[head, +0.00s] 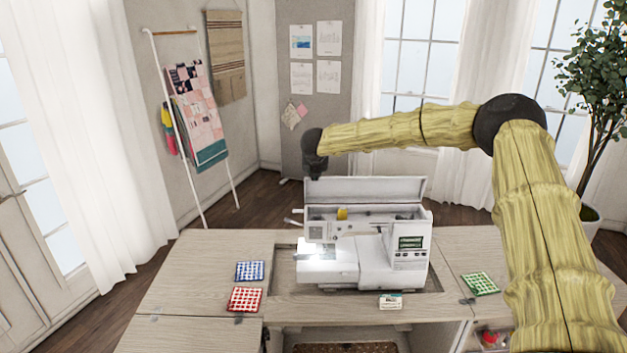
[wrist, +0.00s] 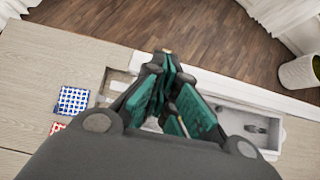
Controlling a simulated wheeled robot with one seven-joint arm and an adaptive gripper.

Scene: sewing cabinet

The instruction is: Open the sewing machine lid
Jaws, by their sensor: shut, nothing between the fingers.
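The white sewing machine (head: 370,255) sits in the recess of the wooden cabinet. Its lid (head: 365,189) stands upright along the back of the top, and the open top compartment shows a yellow item (head: 342,214) inside. My gripper's dark end (head: 314,165) is above the lid's left end in the head view; its fingertips are hard to make out there. In the wrist view my gripper (wrist: 160,65) has its green-padded fingers together with nothing between them, over the machine's top. Part of the open compartment (wrist: 250,125) shows to the right of the fingers. I cannot tell whether they touch the lid.
On the cabinet top (head: 190,285) lie a blue-checked pad (head: 249,271), a red-checked pad (head: 245,299), a green-checked pad (head: 480,284) and a small pale box (head: 390,301). A potted plant (head: 592,100) stands at right.

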